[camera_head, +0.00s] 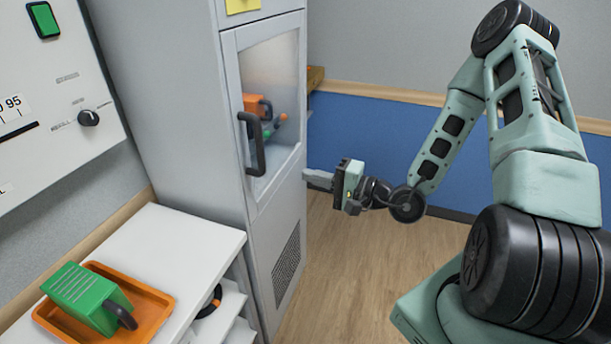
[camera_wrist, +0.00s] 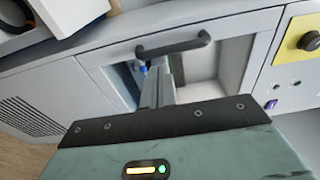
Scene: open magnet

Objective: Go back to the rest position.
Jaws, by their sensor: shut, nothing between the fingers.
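My gripper (camera_head: 318,179) is shut and empty. In the head view it points left toward the grey cabinet (camera_head: 185,110), to the right of the cabinet's glass door (camera_head: 285,70), which looks shut. The door's dark handle (camera_head: 252,145) is apart from my fingers. In the wrist view my fingers (camera_wrist: 165,88) show in front of the glass, near the handle (camera_wrist: 172,46). My arm is bent out over the floor on the right.
Behind the glass are an orange thing (camera_head: 257,106) and a partly hidden green one. At lower left, a white shelf unit (camera_head: 190,240) bears an orange tray (camera_head: 152,296) with a green black-handled block (camera_head: 85,295). The wooden floor (camera_head: 345,270) is clear.

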